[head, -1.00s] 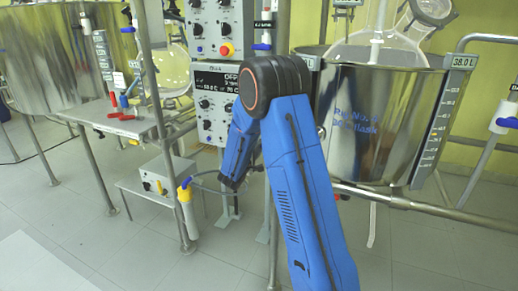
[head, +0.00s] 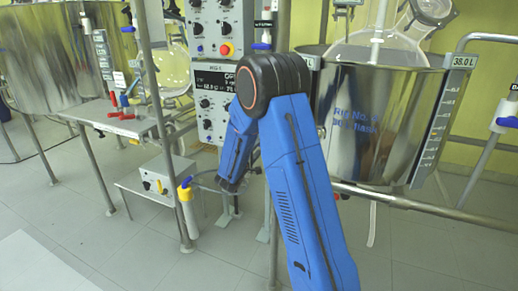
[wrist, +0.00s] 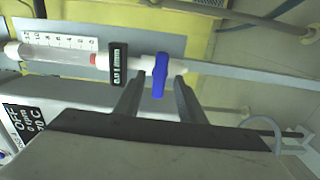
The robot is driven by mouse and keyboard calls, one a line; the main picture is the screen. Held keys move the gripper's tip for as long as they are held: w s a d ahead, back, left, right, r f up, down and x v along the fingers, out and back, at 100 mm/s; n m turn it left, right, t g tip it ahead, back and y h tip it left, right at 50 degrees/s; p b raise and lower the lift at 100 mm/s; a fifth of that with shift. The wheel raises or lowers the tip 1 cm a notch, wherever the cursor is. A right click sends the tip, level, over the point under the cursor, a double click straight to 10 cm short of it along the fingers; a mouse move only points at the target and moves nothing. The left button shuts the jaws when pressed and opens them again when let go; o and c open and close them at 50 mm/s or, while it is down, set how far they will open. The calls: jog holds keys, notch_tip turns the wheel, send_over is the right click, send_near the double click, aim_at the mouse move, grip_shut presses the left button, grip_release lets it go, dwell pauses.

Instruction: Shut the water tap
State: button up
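The water tap has a blue handle (wrist: 160,75) on a white horizontal pipe in the wrist view. The handle stands crosswise to the pipe. A black flow readout (wrist: 118,63), which seems to read 0.0 L/min, sits left of it. My gripper (wrist: 157,83) is open, with one dark finger on each side of the handle; contact with it cannot be told. In the head view, my blue arm hides the gripper. A similar blue-handled tap (head: 262,46) shows above my elbow there; I cannot tell whether it is the same one.
A steel bath (head: 375,125) with a glass flask stands right of my arm. A control unit (head: 213,95) stands left of it. A bench (head: 95,115) with red and blue valves is further left. Metal posts and rails stand close around; the front floor is clear.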

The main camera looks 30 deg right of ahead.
jog(key=v, duration=1.5)
jog(key=shift+s, duration=0.2)
jog(key=shift+a+f, duration=0.1)
jog(key=shift+a, duration=0.1)
